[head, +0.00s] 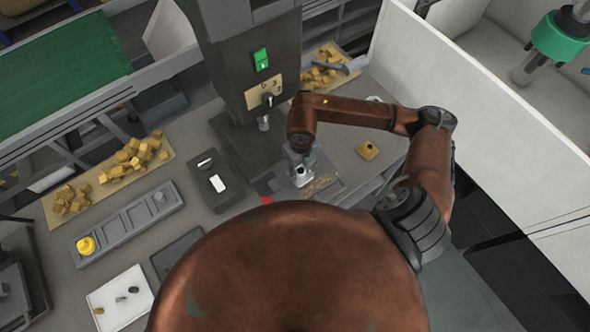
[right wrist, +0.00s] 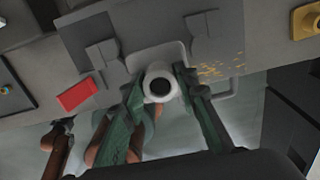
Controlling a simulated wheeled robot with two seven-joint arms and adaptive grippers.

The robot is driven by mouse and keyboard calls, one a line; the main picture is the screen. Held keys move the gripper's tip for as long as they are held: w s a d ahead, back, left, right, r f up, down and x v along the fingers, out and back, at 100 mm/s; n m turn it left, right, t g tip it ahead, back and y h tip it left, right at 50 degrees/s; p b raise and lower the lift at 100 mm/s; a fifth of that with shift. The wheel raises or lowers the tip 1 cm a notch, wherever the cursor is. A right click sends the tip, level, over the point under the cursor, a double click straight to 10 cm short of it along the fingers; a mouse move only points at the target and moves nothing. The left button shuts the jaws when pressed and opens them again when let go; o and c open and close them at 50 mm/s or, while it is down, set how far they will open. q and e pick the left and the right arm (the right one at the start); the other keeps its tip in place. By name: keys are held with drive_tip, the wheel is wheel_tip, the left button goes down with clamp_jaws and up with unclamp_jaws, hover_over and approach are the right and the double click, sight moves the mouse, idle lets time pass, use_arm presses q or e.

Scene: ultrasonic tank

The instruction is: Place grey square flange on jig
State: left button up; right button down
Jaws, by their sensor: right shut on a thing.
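The grey square flange (right wrist: 138,58) shows in the right wrist view as a pale rounded plate with a round hub and dark bore. My right gripper (right wrist: 160,88) is shut on its hub, one finger on each side. In the head view, my right gripper (head: 300,168) holds the pale flange (head: 303,181) low at the front of the press. The jig (right wrist: 105,62) is a grey plate with raised stepped blocks, and the flange is over or against it; I cannot tell whether they touch.
The press column (head: 250,70) stands behind the gripper. A red block (right wrist: 77,94) lies beside the jig. A yellow square part (head: 367,149) lies to the right. A grey tray (head: 128,222), a white tray (head: 122,298) and several yellow blocks (head: 135,155) are at left.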

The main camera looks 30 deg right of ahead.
drive_tip(key=w+f, duration=0.2)
drive_tip(key=shift+w+a+f, duration=0.15)
drive_tip(key=shift+a+f, duration=0.05)
drive_tip(key=shift+f, duration=0.15)
wheel_tip(320, 180, down, 3)
drive_tip(key=shift+w+r+p, duration=0.1)
drive_tip(key=shift+p, duration=0.8)
drive_tip(key=shift+f, duration=0.25)
use_arm(q)
drive_tip(key=shift+w+r, duration=0.2)
drive_tip(key=shift+r, duration=0.3)
drive_tip(key=shift+w+r, duration=0.15)
drive_tip(key=shift+r, duration=0.3)
drive_tip(key=shift+f, duration=0.1)
use_arm(e)
drive_tip(key=shift+f, duration=0.1)
drive_tip(key=c, duration=1.5)
unclamp_jaws()
